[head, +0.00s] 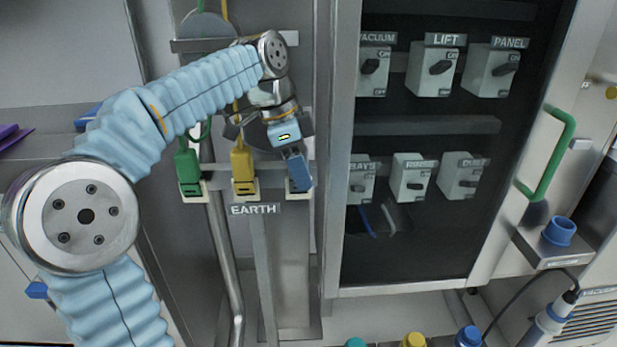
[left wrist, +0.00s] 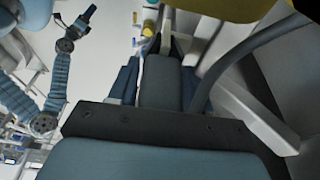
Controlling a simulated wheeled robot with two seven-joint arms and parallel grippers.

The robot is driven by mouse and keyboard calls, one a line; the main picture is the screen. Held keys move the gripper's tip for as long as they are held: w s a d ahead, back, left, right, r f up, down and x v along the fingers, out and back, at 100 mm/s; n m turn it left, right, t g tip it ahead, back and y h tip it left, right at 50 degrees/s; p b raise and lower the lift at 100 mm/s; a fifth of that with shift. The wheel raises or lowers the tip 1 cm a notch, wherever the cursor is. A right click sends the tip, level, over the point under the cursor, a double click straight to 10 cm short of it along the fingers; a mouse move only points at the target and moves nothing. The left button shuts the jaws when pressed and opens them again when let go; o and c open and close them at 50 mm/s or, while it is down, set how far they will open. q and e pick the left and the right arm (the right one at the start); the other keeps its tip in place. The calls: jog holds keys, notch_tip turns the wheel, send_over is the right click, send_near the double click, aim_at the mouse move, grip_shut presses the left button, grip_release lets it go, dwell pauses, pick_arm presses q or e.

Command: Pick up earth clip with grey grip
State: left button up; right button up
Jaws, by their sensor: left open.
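A clip with a green grip (head: 188,170) and a clip with a yellow grip (head: 242,170) stand side by side above the EARTH label. My left gripper (head: 298,178) reaches down from above, its blue fingers over the white holder to the right of the yellow clip. It is open. No grey grip shows clearly in the head view; the fingers cover that holder. In the left wrist view a grey block (left wrist: 161,82) lies between the blue fingers; I cannot tell whether it is the grip. A jointed arm, apparently my right, ends in a small dark gripper (left wrist: 86,14).
A dark panel with several switches (head: 434,70) is right of the clips, with a green handle (head: 553,150) at its edge. A yellow surface (left wrist: 230,8) is close at the top of the left wrist view. Coloured caps (head: 468,337) show at the bottom.

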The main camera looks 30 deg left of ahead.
pick_arm(q)
jog(key=shift+d, duration=0.1)
jog(key=shift+c, duration=0.5)
grip_shut()
jog(key=shift+r, duration=0.15)
